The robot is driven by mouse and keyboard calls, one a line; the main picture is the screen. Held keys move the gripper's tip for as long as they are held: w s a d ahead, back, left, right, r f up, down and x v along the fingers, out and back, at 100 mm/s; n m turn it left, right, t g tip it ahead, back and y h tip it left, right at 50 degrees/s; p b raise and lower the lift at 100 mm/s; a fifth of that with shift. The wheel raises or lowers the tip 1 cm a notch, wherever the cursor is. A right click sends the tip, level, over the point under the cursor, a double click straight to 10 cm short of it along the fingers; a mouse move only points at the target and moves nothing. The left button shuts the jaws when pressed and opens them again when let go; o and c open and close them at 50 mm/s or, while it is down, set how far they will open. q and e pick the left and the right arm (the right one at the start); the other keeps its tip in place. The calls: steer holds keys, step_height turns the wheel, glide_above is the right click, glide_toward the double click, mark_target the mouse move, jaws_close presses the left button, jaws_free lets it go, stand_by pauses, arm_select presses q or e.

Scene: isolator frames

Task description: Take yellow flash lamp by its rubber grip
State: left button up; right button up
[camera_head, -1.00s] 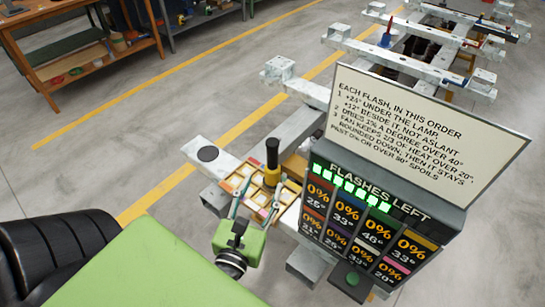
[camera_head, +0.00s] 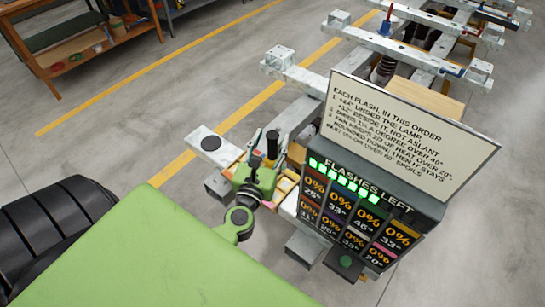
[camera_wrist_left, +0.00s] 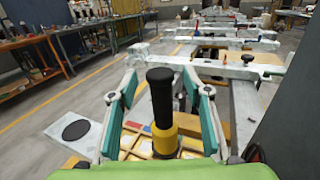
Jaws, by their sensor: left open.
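The flash lamp has a black rubber grip on top and a yellow lower body. In the left wrist view the lamp (camera_wrist_left: 165,135) stands upright, with its black grip (camera_wrist_left: 160,92) between the two fingers. In the head view the grip (camera_head: 272,143) shows just beyond my left gripper (camera_head: 264,158). My left gripper (camera_wrist_left: 160,100) is open, its teal-padded fingers on either side of the lamp, with visible gaps. The lamp's base is partly hidden by the gripper in the head view. My right gripper is in neither view.
A tray (camera_wrist_left: 190,154) with coloured squares lies under the lamp. A display box (camera_head: 350,215) with a sign board (camera_head: 405,140) stands close on the right. A pale plate with a black disc (camera_head: 211,143) lies left. Metal frame beams (camera_head: 320,75) extend behind.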

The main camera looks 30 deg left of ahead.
arm_select(q)
steer(key=shift+w+a, duration=0.2)
steer(key=shift+w, duration=0.4)
steer(key=shift+w+a+f, duration=0.1)
steer(key=shift+w, duration=0.15)
steer(key=shift+s, duration=0.1)
steer(key=shift+c, duration=1.2)
jaws_close()
steer(key=shift+r, duration=0.25)
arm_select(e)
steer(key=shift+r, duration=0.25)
